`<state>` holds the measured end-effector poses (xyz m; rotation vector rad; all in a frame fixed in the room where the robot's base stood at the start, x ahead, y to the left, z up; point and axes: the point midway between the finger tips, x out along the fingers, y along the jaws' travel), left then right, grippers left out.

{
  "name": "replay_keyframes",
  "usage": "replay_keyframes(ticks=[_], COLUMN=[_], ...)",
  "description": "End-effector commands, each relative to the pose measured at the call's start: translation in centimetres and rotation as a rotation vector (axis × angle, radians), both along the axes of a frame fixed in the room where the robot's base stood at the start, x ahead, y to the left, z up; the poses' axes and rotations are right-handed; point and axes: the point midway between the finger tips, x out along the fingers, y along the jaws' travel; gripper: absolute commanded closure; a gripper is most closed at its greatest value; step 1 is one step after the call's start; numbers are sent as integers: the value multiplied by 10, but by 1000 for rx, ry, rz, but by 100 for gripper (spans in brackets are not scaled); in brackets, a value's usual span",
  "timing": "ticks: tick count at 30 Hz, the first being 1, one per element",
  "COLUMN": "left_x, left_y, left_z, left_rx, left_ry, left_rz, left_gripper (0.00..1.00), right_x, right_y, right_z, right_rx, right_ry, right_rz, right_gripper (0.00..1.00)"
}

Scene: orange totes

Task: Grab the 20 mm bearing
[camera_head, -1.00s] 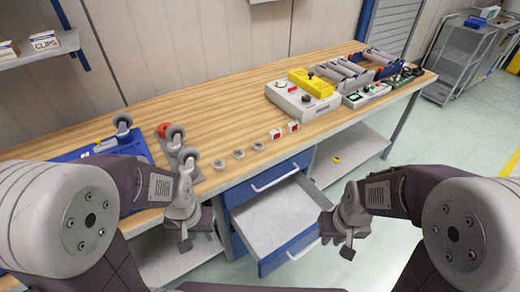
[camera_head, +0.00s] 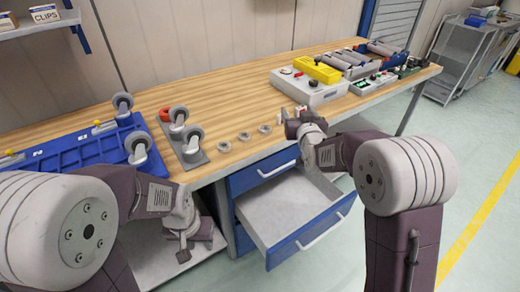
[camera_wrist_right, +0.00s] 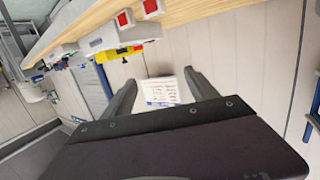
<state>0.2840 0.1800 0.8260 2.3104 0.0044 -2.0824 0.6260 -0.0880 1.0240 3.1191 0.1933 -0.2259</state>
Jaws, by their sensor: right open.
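Three grey metal rings, which look like bearings, lie in a row near the bench's front edge: a left ring (camera_head: 224,147), a middle ring (camera_head: 244,136) and a right ring (camera_head: 265,129). No size marking is readable, so I cannot tell which is 20 mm. My right gripper (camera_head: 297,122) is at the bench's front edge, right of the rings and apart from them. In the right wrist view its jaws (camera_wrist_right: 160,78) are open and empty. My left gripper (camera_head: 186,244) hangs low in front of the bench; its jaw opening is unclear.
Small red-and-white boxes (camera_wrist_right: 124,18) sit close to my right gripper. A drawer (camera_head: 275,205) is open below the bench. A yellow-topped control box (camera_head: 310,93) is behind right.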

Motion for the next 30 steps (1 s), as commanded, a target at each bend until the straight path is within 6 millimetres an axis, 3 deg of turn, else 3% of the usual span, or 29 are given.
replay_keyframes(ticks=[1, 3, 6, 13, 19, 26, 30], left_x=[0, 0, 1, 1, 1, 1, 1], left_y=[0, 0, 0, 0, 0, 0, 0], left_z=[-41, -59, -71, -69, -71, -71, -74], left_rx=[0, 0, 0, 0, 0, 0, 0], left_ry=[-1, -1, -1, -2, -2, -2, -1], left_rz=[0, 0, 0, 0, 0, 0, 0], left_gripper=[64, 64, 64, 64, 64, 64, 64], right_x=[10, 14, 10, 11, 39, 50, 73], right_y=[21, 45, 66, 74, 81, 84, 91], right_z=[-48, -87, -125, -128, -134, -136, -141], right_rx=[4, 0, -10, -12, -12, -11, -13], right_ry=[-20, 1, 42, 52, 52, 52, 52], right_rz=[29, 65, 100, 113, 112, 112, 111], right_gripper=[32, 32, 32, 32, 32, 32, 32])
